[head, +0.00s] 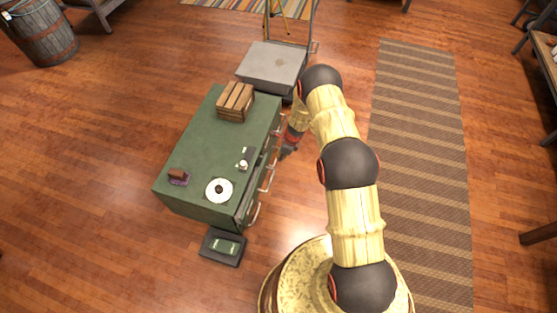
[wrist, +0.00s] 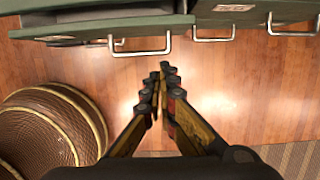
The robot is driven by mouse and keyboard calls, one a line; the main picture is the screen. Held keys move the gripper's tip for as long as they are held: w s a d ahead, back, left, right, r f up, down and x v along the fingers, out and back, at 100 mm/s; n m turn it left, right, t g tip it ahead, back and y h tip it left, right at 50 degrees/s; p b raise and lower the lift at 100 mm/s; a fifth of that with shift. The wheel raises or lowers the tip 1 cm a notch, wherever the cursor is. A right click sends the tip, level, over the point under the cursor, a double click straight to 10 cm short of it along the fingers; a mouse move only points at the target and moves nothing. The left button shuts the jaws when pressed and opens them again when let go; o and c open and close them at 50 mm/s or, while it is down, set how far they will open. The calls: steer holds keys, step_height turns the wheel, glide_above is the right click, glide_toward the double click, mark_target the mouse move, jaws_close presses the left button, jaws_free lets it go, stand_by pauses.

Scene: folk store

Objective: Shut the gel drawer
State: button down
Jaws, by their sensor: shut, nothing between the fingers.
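The green cabinet (head: 200,145) has its drawer side facing my arm, with several metal handles. One drawer (head: 250,193) at the near end stands a little out from the cabinet, with a dark gap behind its front. It seems to be the drawer at the left of the wrist view (wrist: 95,29), with a wire handle below it. I cannot read which drawer is marked gel. My gripper (wrist: 160,78) is shut and empty, over the floor just off the drawer fronts. In the head view my gripper (head: 288,151) is partly hidden beside the cabinet.
On the cabinet top are a wooden crate (head: 235,101), a white disc (head: 219,190) and small items. A flat cart (head: 272,65) stands behind, and a dark scale-like box (head: 222,247) lies in front. The striped runner (head: 420,150) at right is clear.

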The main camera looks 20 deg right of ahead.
steer(key=s+d+f+m+y+b, duration=0.1)
steer(key=s+d+f+m+b, duration=0.15)
steer(key=s+d+f, duration=0.4)
steer(key=n+t+y+b, duration=0.3)
steer(key=t+y+b, duration=0.1)
steer(key=b, duration=0.2)
glide_toward(262, 175)
steer(key=f, duration=0.1)
steer(key=w+a+f, duration=0.1)
steer(key=f, duration=0.1)
steer(key=shift+w+a+m, duration=0.1)
steer(key=shift+a+m, duration=0.05)
steer(key=shift+m, duration=0.1)
steer(key=shift+w+a+r, duration=0.15)
steer(key=shift+w+a, duration=0.3)
steer(key=shift+a, duration=0.1)
